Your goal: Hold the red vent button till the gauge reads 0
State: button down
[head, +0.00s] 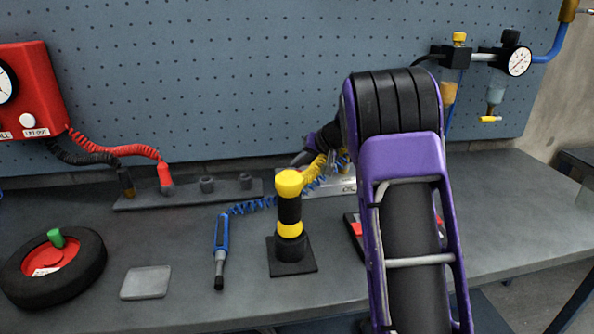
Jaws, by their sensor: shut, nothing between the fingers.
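No red vent button can be made out clearly. A flat dark item with red parts (356,226) lies on the bench, mostly hidden behind my arm. A round white gauge (519,61) sits on the air line at the upper right; its reading is too small to tell. Another gauge (5,84) on the red wall box (40,95) is cut off by the left edge.
A yellow-black post (289,215) stands mid-bench, with a blue tool (220,250) on a coiled cord beside it. A wheel (85,275) and a grey pad (146,283) lie at left. A rail with hose fittings (207,186) runs along the back. The right bench is clear.

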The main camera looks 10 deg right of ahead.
jog(key=shift+r, duration=0.25)
jog(key=shift+r+p, duration=1.4)
jog(key=shift+r, duration=1.05)
